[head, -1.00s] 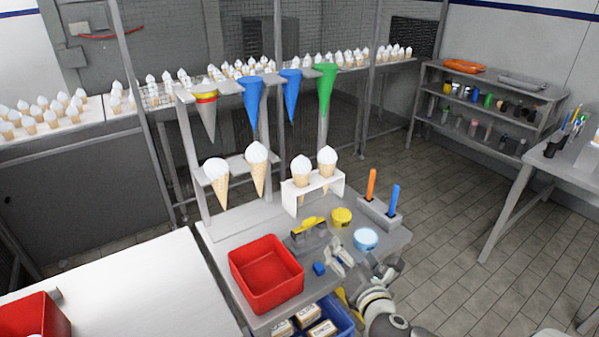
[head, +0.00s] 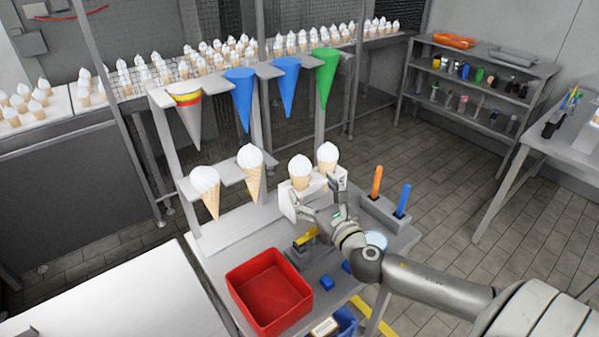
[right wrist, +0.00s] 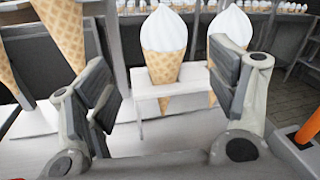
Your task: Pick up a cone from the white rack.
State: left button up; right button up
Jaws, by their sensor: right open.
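A small white rack (head: 289,206) stands on the grey table and holds two ice cream cones upright, side by side. The left cone (head: 300,170) and the right cone (head: 327,156) each have white cream on top. My right gripper (head: 325,198) is open and empty, just in front of the rack. In the right wrist view the left cone (right wrist: 164,55) stands between the open fingers, beyond the fingertips. The right cone (right wrist: 230,30) is partly hidden behind the right finger. The white rack (right wrist: 150,97) shows below the cones there. My left gripper is not in view.
Two more cones (head: 250,170) stand in a grey shelf at left, under hanging blue, green and striped cones (head: 240,98). A red bin (head: 268,290) sits at the front. A holder with orange and blue sticks (head: 385,212) stands close at right.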

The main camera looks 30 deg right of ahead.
aim_at(305, 175)
jog(key=shift+w+d, duration=0.1)
jog(key=shift+w, duration=0.85)
jog(key=shift+w+f, duration=0.1)
jog(key=shift+w, duration=0.1)
jog(key=shift+w+d+r+p, duration=0.3)
jog(key=shift+w+p, duration=0.1)
jog(key=shift+w, duration=0.2)
jog(key=shift+w+d+r+p, duration=0.25)
jog(key=shift+w+p, duration=0.15)
jog(key=shift+w, duration=0.2)
jog(key=shift+w+d+f, duration=0.1)
jog(key=shift+w+f, duration=0.05)
jog(key=shift+w, duration=1.15)
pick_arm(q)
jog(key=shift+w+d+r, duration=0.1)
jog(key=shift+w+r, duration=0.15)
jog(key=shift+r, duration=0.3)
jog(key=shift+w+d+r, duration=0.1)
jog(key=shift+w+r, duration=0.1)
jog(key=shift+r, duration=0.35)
pick_arm(e)
jog(key=c, duration=0.9)
